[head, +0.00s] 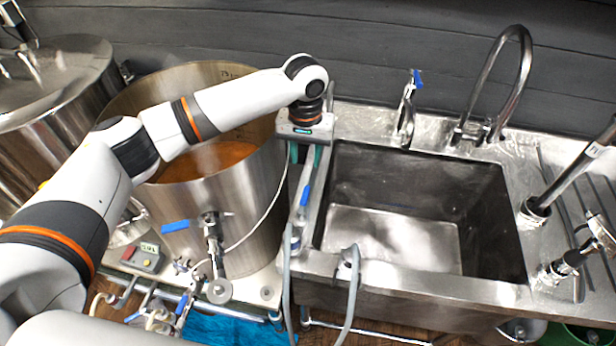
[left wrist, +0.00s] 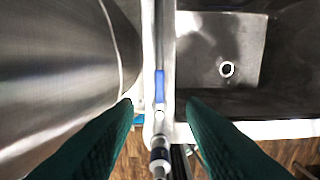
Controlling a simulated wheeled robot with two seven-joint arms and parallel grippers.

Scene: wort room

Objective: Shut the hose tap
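A tap with a blue lever (head: 306,195) and a grey hose at its near end sits on the strip between the steel kettle and the sink. In the left wrist view the blue lever (left wrist: 160,86) lies in line with the pipe. My left gripper (head: 305,164) points down above this strip, behind the lever in the head view. Its teal fingers are open and apart, with the lever showing between them in the left wrist view (left wrist: 160,102). Nothing is held. My right gripper is not in view.
An open kettle (head: 259,190) of amber liquid stands left of the strip, its rim close to my left arm. The empty sink (head: 400,240) is on the right. Another blue-levered tap (head: 407,110) and a curved spout (head: 523,50) rise behind it. Grey hose (head: 352,290) hangs in front.

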